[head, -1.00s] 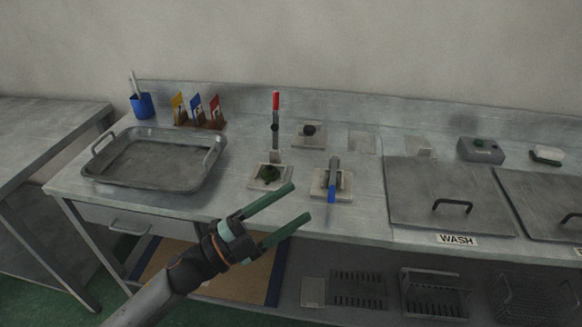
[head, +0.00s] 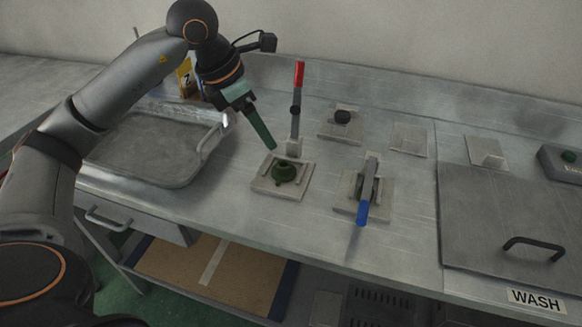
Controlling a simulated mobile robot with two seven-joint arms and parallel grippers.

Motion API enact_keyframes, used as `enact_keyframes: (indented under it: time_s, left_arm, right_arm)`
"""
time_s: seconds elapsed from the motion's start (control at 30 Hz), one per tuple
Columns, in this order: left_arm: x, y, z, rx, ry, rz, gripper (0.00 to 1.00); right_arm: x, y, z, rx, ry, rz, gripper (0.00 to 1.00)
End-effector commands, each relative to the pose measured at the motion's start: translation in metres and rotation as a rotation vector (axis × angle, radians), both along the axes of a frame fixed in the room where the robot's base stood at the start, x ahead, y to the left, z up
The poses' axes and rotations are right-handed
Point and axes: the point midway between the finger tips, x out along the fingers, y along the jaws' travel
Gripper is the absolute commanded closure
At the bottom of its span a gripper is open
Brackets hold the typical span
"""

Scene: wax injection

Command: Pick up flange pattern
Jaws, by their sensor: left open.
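A small dark green flanged piece, which looks like the flange pattern (head: 284,171), sits on a pale square plate (head: 268,188) on the metal bench. A lever with a red handle (head: 298,76) stands upright right behind it. My left gripper (head: 271,148) has green fingers and points down from the upper left. Its fingertips are just above and slightly left of the green piece, apart from it as far as I can see. Nothing is held. The fingers overlap in this view. My right gripper does not show.
A metal tray (head: 135,180) is to the left under my arm. A second fixture with a blue-handled lever (head: 363,210) stands at the right. A black-knobbed plate (head: 342,117) is behind. The WASH lid (head: 505,215) is at the far right. Bare bench lies in front.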

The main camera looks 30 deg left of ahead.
Motion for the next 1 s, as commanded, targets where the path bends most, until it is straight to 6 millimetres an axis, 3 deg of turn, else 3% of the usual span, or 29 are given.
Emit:
enact_keyframes:
  time_s: [0.23, 0.57, 0.8, 1.0]
  left_arm:
    - [0.014, -0.011, -0.043, -0.006, 0.005, -0.005, 0.26]
    - [0.022, -0.015, -0.065, -0.006, 0.004, -0.005, 0.26]
    - [0.034, -0.02, -0.099, -0.007, 0.004, -0.006, 0.26]
    - [0.037, -0.021, -0.103, -0.006, 0.0, -0.005, 0.26]
  right_arm:
    - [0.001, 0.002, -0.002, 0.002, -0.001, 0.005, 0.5]
    - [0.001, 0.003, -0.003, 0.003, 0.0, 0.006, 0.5]
    - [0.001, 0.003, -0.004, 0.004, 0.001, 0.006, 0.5]
    - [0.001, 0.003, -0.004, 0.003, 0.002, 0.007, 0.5]
